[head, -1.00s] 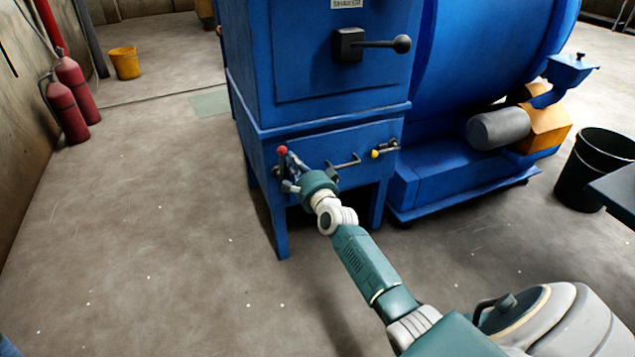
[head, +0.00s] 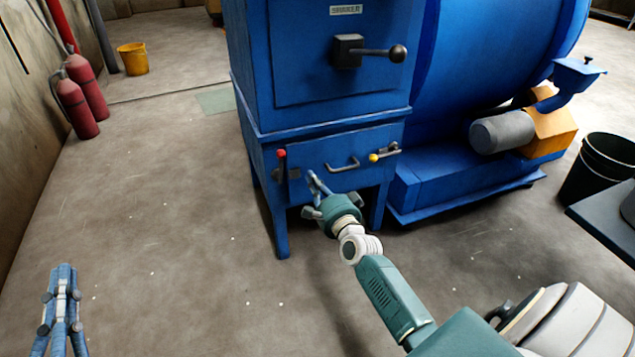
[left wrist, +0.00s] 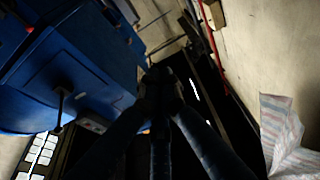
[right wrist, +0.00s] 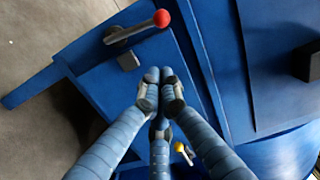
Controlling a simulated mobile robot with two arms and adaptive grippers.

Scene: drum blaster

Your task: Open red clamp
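The red clamp (head: 282,162) is on the left of the blue drawer front, its dark lever upright with the red knob on top. In the right wrist view the red clamp (right wrist: 135,31) lies above the fingertips, clear of them. My right gripper (head: 312,178) is in front of the drawer, right of and lower than the red clamp. In the right wrist view its fingertips (right wrist: 159,75) are together with nothing seen between them. My left gripper (head: 63,270) is at the lower left over open floor; its fingers are together and empty, dark in the left wrist view (left wrist: 160,78).
A drawer handle (head: 342,165) is just right of my right gripper. A yellow-knobbed clamp (head: 382,153) lies sideways farther right. A big black lever (head: 380,52) sticks out above. A black bin (head: 597,170) stands right.

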